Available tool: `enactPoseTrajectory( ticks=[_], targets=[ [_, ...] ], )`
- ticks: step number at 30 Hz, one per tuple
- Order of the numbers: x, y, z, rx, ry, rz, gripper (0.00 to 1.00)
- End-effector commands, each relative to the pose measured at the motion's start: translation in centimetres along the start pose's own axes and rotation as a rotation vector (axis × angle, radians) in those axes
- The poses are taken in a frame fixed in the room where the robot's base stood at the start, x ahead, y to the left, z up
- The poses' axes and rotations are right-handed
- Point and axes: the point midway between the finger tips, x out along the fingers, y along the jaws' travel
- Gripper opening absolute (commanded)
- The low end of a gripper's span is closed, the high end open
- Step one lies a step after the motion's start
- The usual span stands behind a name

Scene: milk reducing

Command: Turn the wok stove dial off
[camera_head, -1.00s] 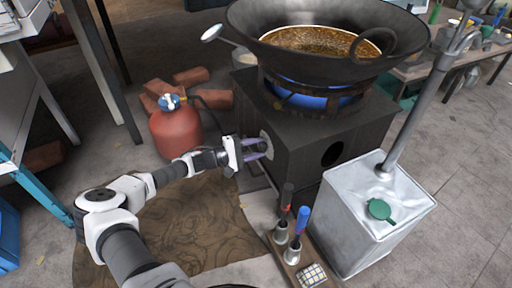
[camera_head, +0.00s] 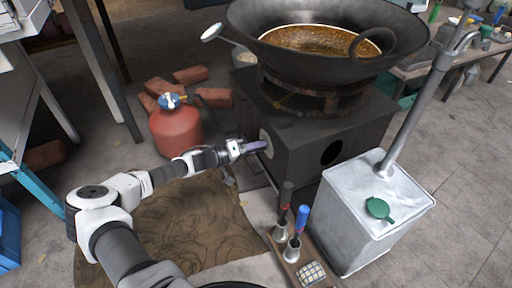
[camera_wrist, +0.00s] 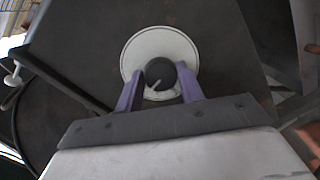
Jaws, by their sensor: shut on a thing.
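The black wok stove (camera_head: 310,140) stands at the upper middle of the head view. Its dial (camera_wrist: 161,73) is a round black knob with a pale pointer line on a white disc, seen in the wrist view. The pointer slants toward the lower left there. My gripper (camera_head: 262,146) is at the stove's left face, with its purple fingers on either side of the knob, shut on it. In the head view the gripper partly hides the dial. No blue flame shows under the wok (camera_head: 325,50), which holds brown liquid.
A red gas bottle (camera_head: 176,130) with a hose stands left of the stove, with bricks (camera_head: 190,75) behind it. A metal canister (camera_head: 365,215) with a green cap and a tool rack (camera_head: 290,255) are in front. Brown matting (camera_head: 180,225) lies below my arm.

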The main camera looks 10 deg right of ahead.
Motion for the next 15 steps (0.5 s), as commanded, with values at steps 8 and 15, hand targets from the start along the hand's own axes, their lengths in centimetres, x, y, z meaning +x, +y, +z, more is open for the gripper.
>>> enactPoseTrajectory(
  ticks=[8, 15],
  targets=[
    [-0.09, -0.12, -0.04, 0.129, 0.011, -0.013, 0.15],
    [-0.09, -0.10, -0.03, 0.170, 0.014, -0.016, 0.15]
  ],
)
